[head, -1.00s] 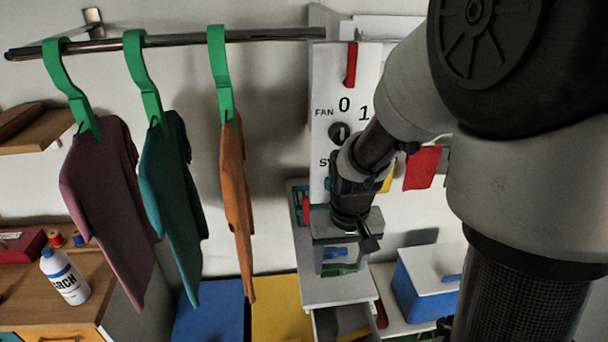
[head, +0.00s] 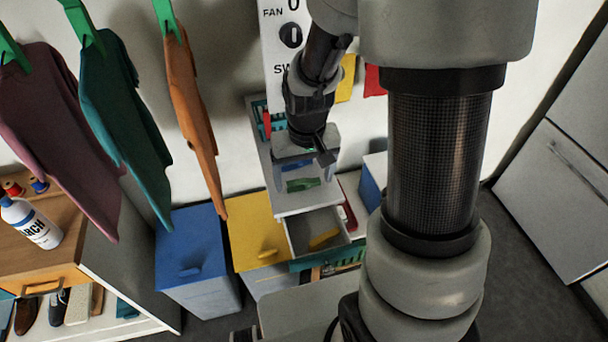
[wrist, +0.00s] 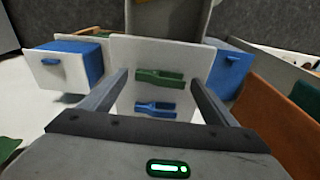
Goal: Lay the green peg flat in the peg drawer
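The green peg (head: 303,184) lies on the white-grey counter, nearer the open drawer than the blue peg (head: 296,166). Both show in the wrist view, the green peg (wrist: 160,77) above the blue peg (wrist: 156,109). My gripper (head: 304,176) is open and empty above the counter. In the wrist view its two fingers stand apart, with both pegs seen between them. The peg drawer (head: 343,237) is pulled out at the counter's front end, with a yellow peg (head: 323,239) inside.
A yellow-lidded bin (head: 252,230) and a blue-lidded bin (head: 192,240) stand left of the drawer. Shirts hang at left, and a switch panel (head: 275,60) rises behind the counter.

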